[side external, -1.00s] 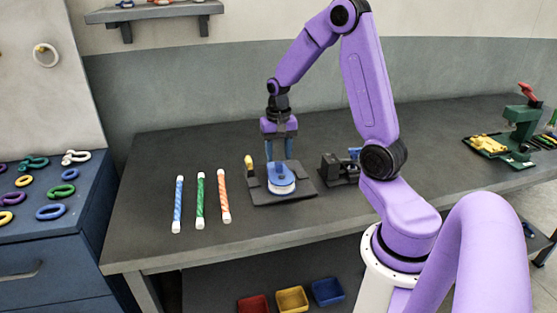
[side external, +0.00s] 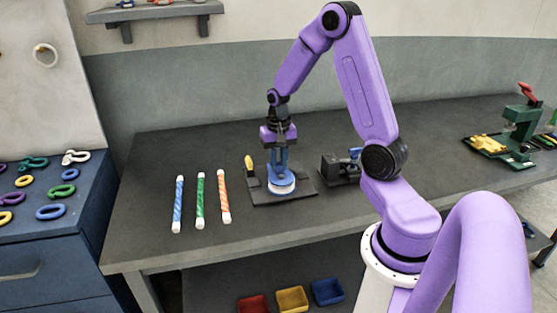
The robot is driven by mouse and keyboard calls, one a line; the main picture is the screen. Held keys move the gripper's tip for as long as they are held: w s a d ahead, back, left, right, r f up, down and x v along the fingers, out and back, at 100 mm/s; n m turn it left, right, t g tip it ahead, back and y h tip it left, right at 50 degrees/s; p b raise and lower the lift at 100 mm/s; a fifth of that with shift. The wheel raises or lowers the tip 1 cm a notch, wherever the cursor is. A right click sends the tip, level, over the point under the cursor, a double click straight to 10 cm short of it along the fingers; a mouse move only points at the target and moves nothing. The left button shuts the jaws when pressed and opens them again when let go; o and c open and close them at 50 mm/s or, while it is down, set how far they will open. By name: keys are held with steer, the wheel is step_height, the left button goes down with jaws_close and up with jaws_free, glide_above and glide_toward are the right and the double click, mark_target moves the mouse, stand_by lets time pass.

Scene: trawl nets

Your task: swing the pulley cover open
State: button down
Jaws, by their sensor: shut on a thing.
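The pulley cover (side external: 281,183) is a blue plate over a round white base, on a dark square board (side external: 305,191) on the bench. My gripper (side external: 281,171) points straight down at the cover, with its fingertips at the cover's upper part. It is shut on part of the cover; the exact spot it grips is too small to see. A yellow peg (side external: 249,163) stands at the board's back left corner.
Blue, green and orange striped rods (side external: 200,200) lie left of the board. A black vise-like block (side external: 338,168) stands close on the right. A green press (side external: 520,128) is far right. The bench front (side external: 270,228) is clear.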

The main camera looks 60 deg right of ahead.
mark_target(271, 181)
steer(key=shift+a+n, duration=0.1)
steer(key=shift+n, duration=0.2)
steer(key=n, duration=0.2)
steer(key=w+a+n, duration=0.1)
steer(key=n, duration=0.2)
steer(key=shift+a, duration=0.2)
steer(key=n, duration=0.2)
steer(key=a+n, duration=0.1)
steer(key=shift+n, duration=0.4)
steer(key=n, duration=0.1)
steer(key=a+n, duration=0.1)
steer(key=n, duration=0.1)
steer(key=shift+a+n, duration=0.1)
steer(key=shift+n, duration=0.2)
steer(key=n, duration=0.1)
steer(key=a+n, duration=0.1)
steer(key=n, duration=0.1)
steer(key=shift+s+n, duration=0.3)
steer(key=shift+s, duration=0.05)
steer(key=shift+s+a+n, duration=0.25)
steer(key=shift+n, duration=0.85)
steer(key=shift+s+a+n, duration=0.2)
steer(key=shift+s+n, duration=0.05)
steer(key=shift+n, duration=0.85)
steer(key=c, duration=1)
jaws_free()
steer(key=shift+o, duration=0.2)
